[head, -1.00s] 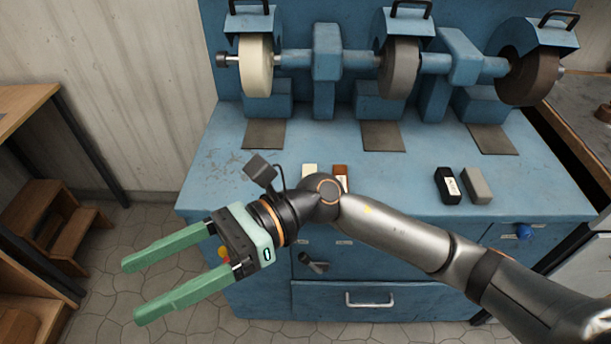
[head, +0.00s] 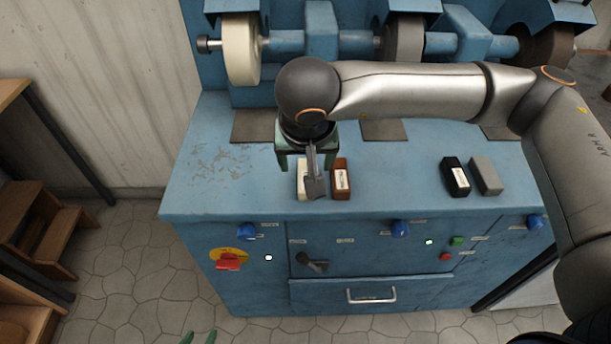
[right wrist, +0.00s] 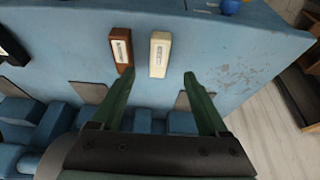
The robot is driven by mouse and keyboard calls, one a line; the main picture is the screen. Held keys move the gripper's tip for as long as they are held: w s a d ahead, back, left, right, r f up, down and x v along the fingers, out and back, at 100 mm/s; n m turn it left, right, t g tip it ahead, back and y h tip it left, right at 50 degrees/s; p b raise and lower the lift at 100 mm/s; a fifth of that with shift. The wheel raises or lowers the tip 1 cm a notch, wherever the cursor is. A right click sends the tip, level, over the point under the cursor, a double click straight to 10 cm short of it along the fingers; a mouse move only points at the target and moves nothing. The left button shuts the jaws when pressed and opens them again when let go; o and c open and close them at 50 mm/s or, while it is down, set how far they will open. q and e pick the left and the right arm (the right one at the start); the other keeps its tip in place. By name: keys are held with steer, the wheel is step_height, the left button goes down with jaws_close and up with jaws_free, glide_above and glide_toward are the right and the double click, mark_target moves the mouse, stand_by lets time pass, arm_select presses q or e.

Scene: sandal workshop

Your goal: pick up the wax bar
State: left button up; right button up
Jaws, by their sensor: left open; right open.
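A cream bar (head: 301,184), which looks like the wax bar, lies on the blue bench top beside a brown bar (head: 341,183). Their labels are too small to read. My right gripper (head: 306,166) points down over the cream bar and partly hides it. In the right wrist view the right gripper (right wrist: 159,77) is open and empty. The cream bar (right wrist: 160,53) lies ahead between its fingertip lines, and the brown bar (right wrist: 122,50) is close to the left finger. My left gripper (head: 199,338) shows only as green fingertips, apart, at the bottom edge of the head view.
A black bar (head: 455,178) and a grey bar (head: 486,176) lie farther right on the bench (head: 220,185). Grinding wheels, including a cream one (head: 242,55), stand behind. Knobs and a red switch (head: 228,262) are on the bench front. The bench's left part is clear.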

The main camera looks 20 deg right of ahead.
steer(key=x, duration=0.3)
steer(key=shift+w+f, duration=0.1)
steer(key=shift+f, duration=0.15)
steer(key=shift+s+p+x, duration=0.1)
steer(key=shift+p+x, duration=0.05)
steer(key=shift+x, duration=1.2)
steer(key=shift+s+p+x, duration=0.15)
steer(key=shift+x, duration=1.25)
steer(key=shift+f, duration=0.1)
steer(key=shift+c, duration=0.3)
jaws_close()
